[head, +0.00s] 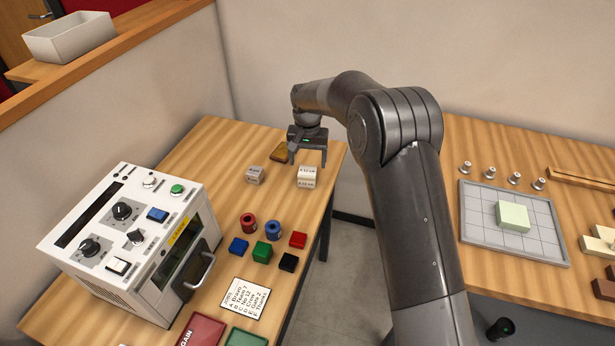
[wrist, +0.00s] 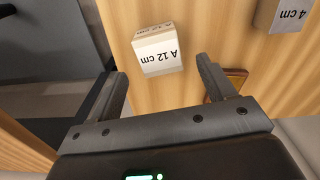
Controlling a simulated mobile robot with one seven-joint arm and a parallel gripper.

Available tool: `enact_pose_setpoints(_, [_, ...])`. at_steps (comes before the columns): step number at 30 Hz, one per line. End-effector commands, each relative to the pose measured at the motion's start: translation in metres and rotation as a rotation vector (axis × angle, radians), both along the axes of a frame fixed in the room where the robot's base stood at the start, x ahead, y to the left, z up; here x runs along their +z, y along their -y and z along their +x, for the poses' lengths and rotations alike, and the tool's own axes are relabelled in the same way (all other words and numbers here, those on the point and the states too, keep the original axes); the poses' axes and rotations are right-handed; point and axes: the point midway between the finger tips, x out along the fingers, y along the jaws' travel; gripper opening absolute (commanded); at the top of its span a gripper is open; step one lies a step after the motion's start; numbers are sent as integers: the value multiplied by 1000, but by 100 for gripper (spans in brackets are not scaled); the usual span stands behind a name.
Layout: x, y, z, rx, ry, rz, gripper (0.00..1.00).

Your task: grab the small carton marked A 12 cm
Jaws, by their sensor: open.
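The small white carton marked A 12 cm (head: 307,177) stands on the wooden table, near its right edge. In the wrist view the carton (wrist: 158,50) lies ahead of the fingertips, between their lines and apart from them, its label upside down. My gripper (head: 308,164) is open and empty behind the carton in the head view. Its two fingers also show in the wrist view (wrist: 162,78).
A grey carton (head: 255,175) marked 4 cm (wrist: 288,15) stands to the left. A brown flat object (head: 280,151) lies near my gripper. Coloured blocks, a white machine (head: 130,240) and a card (head: 244,298) are nearer. A second table (head: 480,145) stands right, across a gap.

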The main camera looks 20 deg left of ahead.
Motion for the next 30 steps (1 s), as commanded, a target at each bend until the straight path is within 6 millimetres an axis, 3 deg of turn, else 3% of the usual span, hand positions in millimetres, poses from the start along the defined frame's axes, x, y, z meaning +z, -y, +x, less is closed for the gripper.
enact_pose_setpoints(5, [-11,0,-1,0,0,0,75])
enact_pose_setpoints(13, [-49,1,-5,0,-1,0,75])
enact_pose_setpoints(21, [-53,1,-5,0,2,1,75])
enact_pose_setpoints(30, [-53,1,-5,0,2,1,50])
